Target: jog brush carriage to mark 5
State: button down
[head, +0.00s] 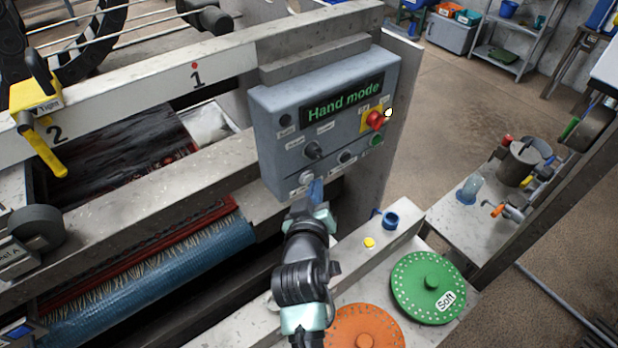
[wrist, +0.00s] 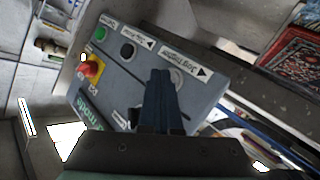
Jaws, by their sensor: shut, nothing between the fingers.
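The grey control panel (head: 275,105) shows "Hand mode" in green on its display (head: 343,99). My gripper (head: 315,187) is shut and empty, its blue fingers close to the pale button (head: 306,178) at the panel's lower edge. In the wrist view the fingers (wrist: 160,75) partly cover that area, beside a jog label with an arrow (wrist: 187,77); I cannot tell whether they touch the button. A dark button (wrist: 127,50) with another arrow label is nearby. Mark 5 is out of view; I cannot identify the brush carriage.
A red stop knob (head: 376,120) and a green button (head: 376,140) are at the panel's right. A dark selector knob (head: 313,150) is left of centre. Green (head: 420,275) and orange (head: 355,330) discs lie below.

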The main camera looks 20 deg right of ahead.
jog(key=shift+w+a+b, duration=0.15)
jog(key=shift+w+b, duration=0.15)
jog(key=shift+w, duration=0.15)
dwell(2.1)
dwell(0.4)
jog(key=shift+s+d+p, duration=0.3)
jog(key=shift+s+p, duration=0.25)
jog(key=shift+s, duration=0.3)
jog(key=s+p, duration=0.1)
jog(key=s+d+p, duration=0.1)
jog(key=s, duration=0.1)
jog(key=s+p, duration=0.1)
jog(key=shift+s+d+p, duration=0.35)
jog(key=shift+f, duration=0.1)
dwell(0.8)
